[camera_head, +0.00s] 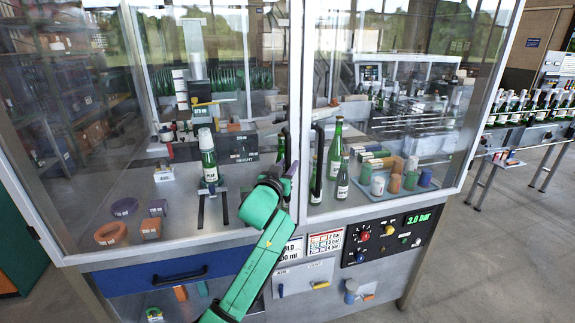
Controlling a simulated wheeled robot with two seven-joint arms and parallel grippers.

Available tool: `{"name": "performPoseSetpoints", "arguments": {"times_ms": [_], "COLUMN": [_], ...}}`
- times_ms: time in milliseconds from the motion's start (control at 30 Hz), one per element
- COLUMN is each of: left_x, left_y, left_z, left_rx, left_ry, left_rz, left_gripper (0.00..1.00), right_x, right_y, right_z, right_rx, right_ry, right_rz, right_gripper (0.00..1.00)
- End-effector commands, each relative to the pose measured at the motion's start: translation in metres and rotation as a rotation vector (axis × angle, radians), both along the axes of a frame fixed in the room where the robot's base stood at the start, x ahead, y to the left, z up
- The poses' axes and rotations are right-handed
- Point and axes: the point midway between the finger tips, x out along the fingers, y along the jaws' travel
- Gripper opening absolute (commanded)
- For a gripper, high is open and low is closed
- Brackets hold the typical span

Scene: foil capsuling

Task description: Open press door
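The press is a white-framed cabinet with clear glass doors. The left door (235,60) and the right door (420,60) meet at white uprights near the middle and look shut. Each has a black upright handle by the middle: the left handle (287,146) and the right handle (318,160). My green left arm rises from the bottom. My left gripper (288,172) is at the lower part of the left handle; its fingers are small and partly hidden, so I cannot tell whether they grip it. My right gripper is not in view.
Behind the glass, a foil-topped bottle (208,158) stands under the press head, with more bottles (338,160) and a tray of coloured cylinders (420,185) to the right. A control panel (390,235) and blue drawer (165,276) are below. Open floor lies at lower right.

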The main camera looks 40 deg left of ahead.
Motion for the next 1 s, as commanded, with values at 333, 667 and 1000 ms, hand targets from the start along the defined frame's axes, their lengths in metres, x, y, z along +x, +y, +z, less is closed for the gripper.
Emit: {"name": "performPoseSetpoints", "arguments": {"times_ms": [333, 667, 1000], "left_x": [-0.0003, -0.0003, -0.0003], "left_y": [0.0, 0.0, -0.0001], "left_z": [-0.0008, -0.0013, -0.0017], "left_rx": [-0.001, -0.002, -0.002], "left_ry": [0.002, 0.002, 0.003], "left_rz": [0.0, 0.0, 0.0], "left_gripper": [0.0, 0.0, 0.0], "right_x": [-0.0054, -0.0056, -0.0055], "right_y": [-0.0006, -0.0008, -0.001], "right_z": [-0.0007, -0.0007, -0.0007], "right_rx": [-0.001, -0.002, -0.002], "right_ry": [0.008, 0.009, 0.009], "right_rz": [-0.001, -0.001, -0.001], "right_gripper": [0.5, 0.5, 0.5]}}
